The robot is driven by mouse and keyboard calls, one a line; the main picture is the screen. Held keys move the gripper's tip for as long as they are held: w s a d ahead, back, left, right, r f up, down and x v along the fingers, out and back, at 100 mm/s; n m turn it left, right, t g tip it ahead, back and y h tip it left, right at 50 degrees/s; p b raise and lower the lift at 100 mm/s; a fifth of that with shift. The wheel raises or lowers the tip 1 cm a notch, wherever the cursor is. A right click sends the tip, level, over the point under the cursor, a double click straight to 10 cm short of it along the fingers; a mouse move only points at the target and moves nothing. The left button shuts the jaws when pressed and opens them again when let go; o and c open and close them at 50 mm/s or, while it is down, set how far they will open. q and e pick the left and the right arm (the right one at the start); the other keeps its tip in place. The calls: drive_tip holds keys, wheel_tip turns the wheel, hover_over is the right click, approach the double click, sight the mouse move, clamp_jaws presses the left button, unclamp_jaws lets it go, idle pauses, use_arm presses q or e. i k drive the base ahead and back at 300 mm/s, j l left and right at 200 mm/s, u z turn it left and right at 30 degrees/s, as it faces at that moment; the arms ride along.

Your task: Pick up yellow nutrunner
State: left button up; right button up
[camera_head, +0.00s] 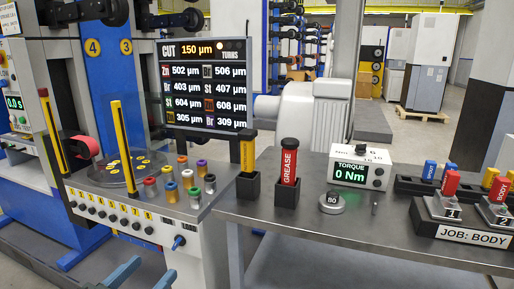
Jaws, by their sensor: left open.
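A yellow and black upright tool (248,153), which looks like the yellow nutrunner, stands in a black square holder (248,187) at the left end of the grey bench. My left gripper (143,275) shows only as two blue fingers at the bottom edge, spread apart with nothing seen between them. It is below and left of the tool, well apart from it. The rest of that gripper is out of frame. My right gripper is not in view.
A red grease tube (289,163) stands in its own holder just right of the tool. A torque display box (359,168), a round grey dial (332,202) and the job fixture (465,225) are farther right. A console (115,205) with coloured cylinders is left. The bench's front middle is clear.

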sight(246, 136)
drive_tip(key=i+l, duration=0.3)
drive_tip(key=i, duration=0.15)
drive_tip(key=i+l, duration=0.3)
drive_tip(key=i, duration=0.2)
